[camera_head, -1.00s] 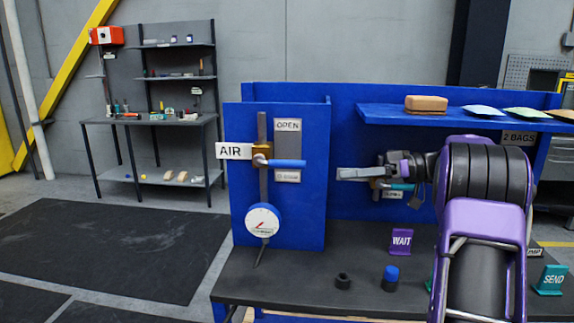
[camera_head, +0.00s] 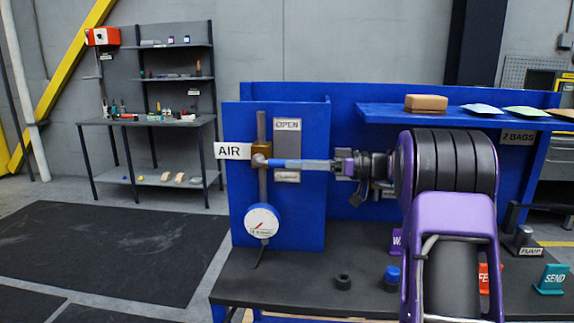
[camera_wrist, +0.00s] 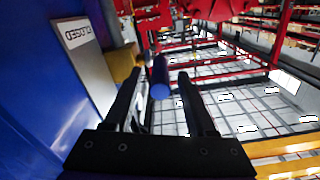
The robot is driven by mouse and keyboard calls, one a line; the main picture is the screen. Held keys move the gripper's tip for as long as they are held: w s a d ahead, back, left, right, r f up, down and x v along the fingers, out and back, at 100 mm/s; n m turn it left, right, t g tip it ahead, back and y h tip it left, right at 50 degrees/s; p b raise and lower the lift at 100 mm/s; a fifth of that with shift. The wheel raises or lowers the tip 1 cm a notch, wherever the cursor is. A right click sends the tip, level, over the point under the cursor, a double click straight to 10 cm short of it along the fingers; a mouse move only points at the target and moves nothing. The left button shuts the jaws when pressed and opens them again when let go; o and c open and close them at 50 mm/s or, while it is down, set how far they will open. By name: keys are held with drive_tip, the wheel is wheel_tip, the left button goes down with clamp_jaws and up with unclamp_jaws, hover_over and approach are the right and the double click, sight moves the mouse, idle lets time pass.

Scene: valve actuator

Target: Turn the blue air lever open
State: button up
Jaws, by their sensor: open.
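The blue air lever (camera_head: 284,163) sticks out horizontally to the right from a brass valve (camera_head: 261,156) on the vertical pipe, beside the AIR sign (camera_head: 233,151). My gripper (camera_head: 308,166) reaches in from the right, level with the lever, its fingertips at the lever's free end. In the wrist view the lever's round blue end (camera_wrist: 160,88) lies between the two open fingers (camera_wrist: 161,98), with visible space toward the right finger. Contact with the left finger cannot be told. An OPEN label (camera_head: 287,125) is above the lever; a CLOSED label (camera_wrist: 77,32) is near it.
A pressure gauge (camera_head: 262,221) hangs on the pipe below the valve. The blue panel (camera_head: 311,215) stands close behind the lever. A shelf (camera_head: 455,116) runs above my arm. Small black and blue-capped parts stand on the dark bench (camera_head: 290,285).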

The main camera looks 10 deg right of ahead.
sight(278, 162)
drive_tip(key=shift+x, duration=1.45)
drive_tip(key=shift+c, duration=0.3)
clamp_jaws()
